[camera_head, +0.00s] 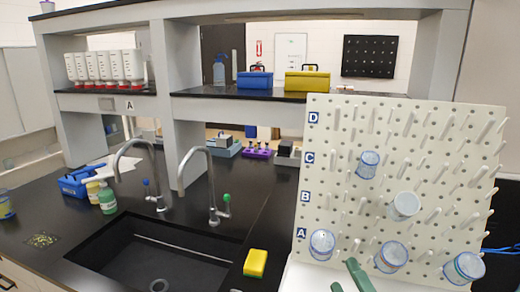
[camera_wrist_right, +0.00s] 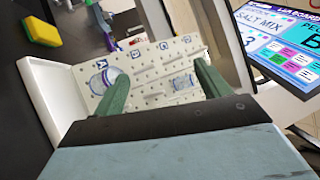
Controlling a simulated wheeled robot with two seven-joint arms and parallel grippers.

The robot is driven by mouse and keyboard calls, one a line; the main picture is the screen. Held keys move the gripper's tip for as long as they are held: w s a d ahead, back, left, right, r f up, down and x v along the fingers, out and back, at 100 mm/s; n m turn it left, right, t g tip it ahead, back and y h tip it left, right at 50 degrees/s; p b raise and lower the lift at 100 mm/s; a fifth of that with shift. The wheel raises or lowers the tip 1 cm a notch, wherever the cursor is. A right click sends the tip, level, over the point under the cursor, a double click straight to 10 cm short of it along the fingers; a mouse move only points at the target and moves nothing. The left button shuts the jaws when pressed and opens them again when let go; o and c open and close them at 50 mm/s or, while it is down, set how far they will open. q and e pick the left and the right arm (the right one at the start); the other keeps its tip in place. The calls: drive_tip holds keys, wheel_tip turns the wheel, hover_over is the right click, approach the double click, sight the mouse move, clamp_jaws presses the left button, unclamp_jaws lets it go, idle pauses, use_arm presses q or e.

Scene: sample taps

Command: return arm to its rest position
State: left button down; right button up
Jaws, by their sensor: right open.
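My right gripper (camera_head: 352,274) shows at the bottom edge of the head view as two green fingers, low in front of the pegboard (camera_head: 335,150). In the right wrist view the gripper (camera_wrist_right: 158,78) has its fingers wide apart with nothing held between them. Clear, blue-marked beakers hang on the pegboard: one on the upper part (camera_head: 368,164), one in the middle (camera_head: 405,205) and several along the bottom, including the left one (camera_head: 322,244). In the wrist view, one beaker (camera_wrist_right: 104,80) is beside the left finger and another (camera_wrist_right: 184,82) near the right finger. My left gripper is out of view.
A black sink (camera_head: 155,262) with two taps (camera_head: 212,185) lies left of the pegboard. A yellow and green sponge (camera_head: 256,263) is on its right edge. A grey shelf frame (camera_head: 180,120) rises behind. A lit screen (camera_wrist_right: 285,45) stands right in the wrist view.

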drive_tip(key=s+a+f+n+g, duration=0.2)
drive_tip(key=s+f+n+g, duration=0.3)
drive_tip(key=f+n+g, duration=0.3)
drive_tip(key=s+d+f+n+g+h, duration=0.3)
drive_tip(key=s+d+f+n+g, duration=0.15)
drive_tip(key=s, duration=0.35)
drive_tip(key=s+d+f+n+g+h, duration=0.25)
drive_tip(key=s+f+n+g, duration=0.3)
drive_tip(key=s, duration=0.35)
wheel_tip(320, 180, down, 32)
drive_tip(key=s+d+b, duration=0.1)
drive_tip(key=s+b, duration=0.1)
drive_tip(key=b, duration=0.4)
use_arm(q)
wheel_tip(320, 180, down, 10)
drive_tip(key=b, duration=0.4)
drive_tip(key=shift+w, duration=0.3)
use_arm(e)
drive_tip(key=s+d+f+g, duration=0.1)
drive_tip(key=s+d+f, duration=0.1)
drive_tip(key=s+f, duration=1.3)
wheel_tip(320, 180, down, 4)
drive_tip(key=shift+s+d+r+g, duration=0.25)
drive_tip(key=shift+s+d+g, duration=0.05)
drive_tip(key=shift+s+d, duration=0.1)
